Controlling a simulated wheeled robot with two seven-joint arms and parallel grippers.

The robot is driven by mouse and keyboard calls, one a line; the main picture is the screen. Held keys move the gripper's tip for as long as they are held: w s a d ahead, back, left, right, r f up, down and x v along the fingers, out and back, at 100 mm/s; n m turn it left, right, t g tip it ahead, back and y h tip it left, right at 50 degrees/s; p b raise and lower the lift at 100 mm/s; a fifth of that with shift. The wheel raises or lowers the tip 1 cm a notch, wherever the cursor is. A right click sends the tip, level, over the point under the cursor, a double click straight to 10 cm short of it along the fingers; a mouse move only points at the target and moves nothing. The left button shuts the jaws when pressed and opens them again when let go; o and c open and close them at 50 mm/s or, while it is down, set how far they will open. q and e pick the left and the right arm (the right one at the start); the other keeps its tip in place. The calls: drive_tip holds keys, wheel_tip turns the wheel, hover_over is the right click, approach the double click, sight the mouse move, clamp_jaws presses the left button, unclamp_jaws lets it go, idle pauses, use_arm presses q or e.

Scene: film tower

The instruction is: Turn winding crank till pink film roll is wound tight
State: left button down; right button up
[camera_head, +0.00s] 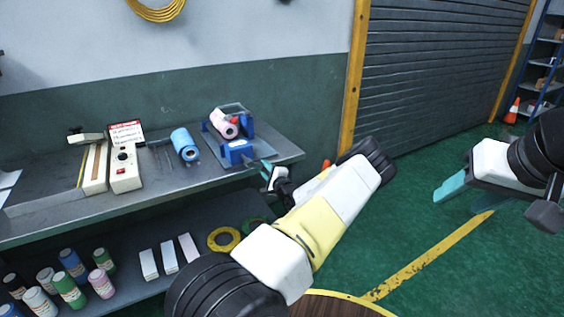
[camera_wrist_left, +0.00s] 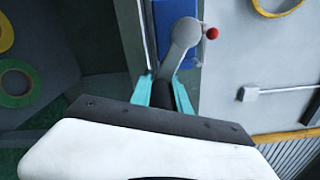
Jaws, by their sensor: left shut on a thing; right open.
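The pink film roll (camera_head: 224,124) sits in a blue winding stand (camera_head: 237,152) near the right end of the bench. How tightly it is wound is too small to tell. My left gripper (camera_head: 266,170) is at the bench's right end, just right of the stand. In the left wrist view its teal fingers (camera_wrist_left: 164,95) are shut on the black handle of the winding crank. The crank's grey arm (camera_wrist_left: 180,50) runs up from the handle to a round hub. In the head view the crank cannot be made out. My right gripper (camera_head: 452,188) is open and empty, over the floor.
A blue roll (camera_head: 185,145) and a white sealing device (camera_head: 124,170) stand left on the bench (camera_head: 60,217). A round wooden top (camera_head: 335,307) is in front. The green floor at right is clear.

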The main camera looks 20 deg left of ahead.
use_arm(q)
drive_tip(key=shift+s+f, duration=0.1)
drive_tip(key=shift+f, duration=0.2)
drive_tip(key=c, duration=1.3)
unclamp_jaws()
drive_tip(key=shift+o, duration=0.2)
drive_tip(key=shift+r, duration=0.15)
drive_tip(key=shift+d, duration=0.1)
drive_tip(key=v, duration=0.7)
drive_tip(key=shift+s+d, duration=0.2)
drive_tip(key=shift+d, duration=0.05)
